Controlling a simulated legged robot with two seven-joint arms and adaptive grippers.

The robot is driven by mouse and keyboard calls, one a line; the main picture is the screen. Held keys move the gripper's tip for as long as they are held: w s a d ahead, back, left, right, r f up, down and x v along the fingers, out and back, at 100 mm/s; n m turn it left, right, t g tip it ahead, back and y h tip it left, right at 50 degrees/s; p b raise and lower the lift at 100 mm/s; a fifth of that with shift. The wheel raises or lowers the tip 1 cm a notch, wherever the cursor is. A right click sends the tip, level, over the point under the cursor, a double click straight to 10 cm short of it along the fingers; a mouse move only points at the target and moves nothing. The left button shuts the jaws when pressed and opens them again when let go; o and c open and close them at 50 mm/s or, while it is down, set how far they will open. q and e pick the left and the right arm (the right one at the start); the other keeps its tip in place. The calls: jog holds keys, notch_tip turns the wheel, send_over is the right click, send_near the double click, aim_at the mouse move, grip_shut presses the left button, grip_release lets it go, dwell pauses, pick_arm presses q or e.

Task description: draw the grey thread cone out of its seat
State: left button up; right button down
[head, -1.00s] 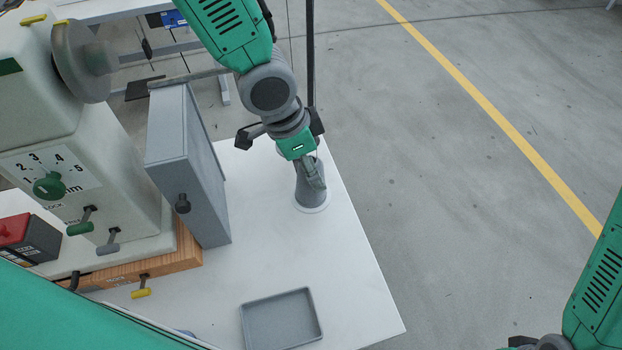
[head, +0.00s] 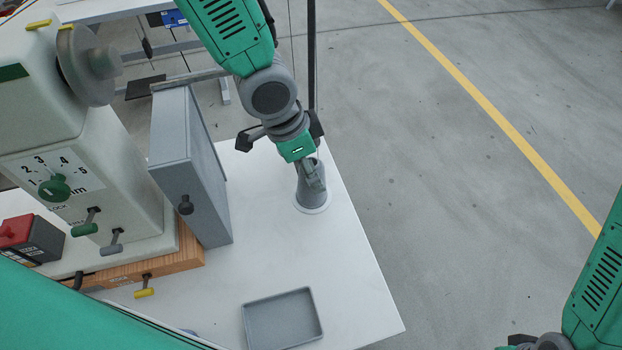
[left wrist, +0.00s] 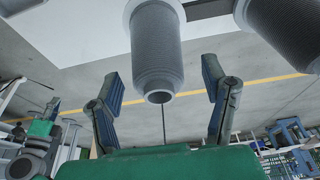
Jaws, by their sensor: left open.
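In the head view the grey thread cone (head: 311,197) stands on a white round seat (head: 318,211) near the right edge of the white table. My left gripper (head: 311,172) is at the cone's upper part and hides some of it. In the left wrist view the ribbed cone (left wrist: 157,45) points its narrow end between the two fingers of my left gripper (left wrist: 160,74). The fingers are open, with gaps visible on both sides of the cone. Of my right arm, only a part shows at the head view's lower right; its fingers are out of view.
A darker ribbed cone (left wrist: 288,30) shows at the upper right of the left wrist view. A shallow grey tray (head: 283,318) lies at the table's front. The table between is clear.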

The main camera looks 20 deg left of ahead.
pick_arm(q)
jog(key=c, duration=1.4)
jog(key=shift+d+r, duration=0.1)
jog(key=shift+r+p, duration=0.55)
jog(key=shift+p, duration=0.2)
jog(key=shift+r, duration=0.1)
jog(key=shift+r+p, duration=3.8)
jog(key=shift+r, duration=1.55)
